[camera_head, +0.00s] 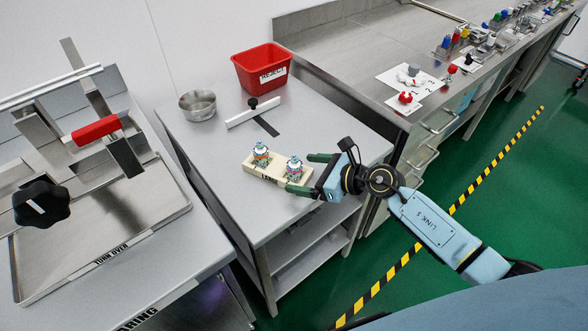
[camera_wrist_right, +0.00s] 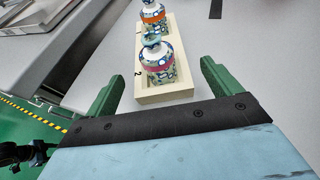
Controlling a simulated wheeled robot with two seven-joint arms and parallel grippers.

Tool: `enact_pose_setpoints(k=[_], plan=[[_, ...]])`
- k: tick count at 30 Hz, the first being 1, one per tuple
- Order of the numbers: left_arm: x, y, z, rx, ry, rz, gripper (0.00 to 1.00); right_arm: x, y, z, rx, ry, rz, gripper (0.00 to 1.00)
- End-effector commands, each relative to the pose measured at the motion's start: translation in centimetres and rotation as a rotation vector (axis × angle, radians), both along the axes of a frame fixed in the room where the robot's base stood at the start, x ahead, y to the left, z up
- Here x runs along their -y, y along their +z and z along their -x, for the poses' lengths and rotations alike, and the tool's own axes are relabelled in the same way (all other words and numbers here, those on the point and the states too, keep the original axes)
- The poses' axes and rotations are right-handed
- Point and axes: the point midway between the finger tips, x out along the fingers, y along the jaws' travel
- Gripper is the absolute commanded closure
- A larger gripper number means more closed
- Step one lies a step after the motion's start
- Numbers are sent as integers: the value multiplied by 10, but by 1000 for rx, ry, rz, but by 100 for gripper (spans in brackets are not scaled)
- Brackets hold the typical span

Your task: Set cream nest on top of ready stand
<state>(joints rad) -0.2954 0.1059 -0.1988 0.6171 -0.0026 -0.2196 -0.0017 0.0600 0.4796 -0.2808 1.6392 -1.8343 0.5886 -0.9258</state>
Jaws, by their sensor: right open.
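The cream nest (camera_head: 268,179) is a pale block on the grey table, with dark lettering on its front side. Two patterned bottles stand upright in it, one at the left (camera_head: 260,155) and one at the right (camera_head: 294,169). My right gripper (camera_head: 308,174) is open at the nest's right end. In the right wrist view its green fingers (camera_wrist_right: 159,84) are spread to either side of the nest's near end (camera_wrist_right: 166,97), apart from it. The near bottle there has a pink band (camera_wrist_right: 158,66); the far one has an orange band (camera_wrist_right: 152,14). I cannot identify a ready stand. My left gripper is out of view.
A metal bowl (camera_head: 198,104), a red labelled bin (camera_head: 262,70) and a T-shaped fixture (camera_head: 253,113) stand behind the nest. A tray fixture with a red handle (camera_head: 96,130) is at the left. The table left of the nest is clear.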

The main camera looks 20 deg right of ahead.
Motion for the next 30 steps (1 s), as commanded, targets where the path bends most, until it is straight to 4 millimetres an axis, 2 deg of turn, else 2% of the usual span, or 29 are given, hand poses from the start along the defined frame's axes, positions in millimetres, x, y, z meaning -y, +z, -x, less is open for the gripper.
enact_pose_setpoints(k=[1, 6, 12, 30], plan=[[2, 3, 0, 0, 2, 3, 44, 8, 5, 10, -1, 2, 6, 10], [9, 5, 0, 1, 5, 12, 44, 29, 18, 34, -2, 4, 3, 10], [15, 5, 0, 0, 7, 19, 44, 44, 27, 49, 0, 0, 1, 10], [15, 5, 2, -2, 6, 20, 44, 46, 29, 51, 0, 1, -2, 10]])
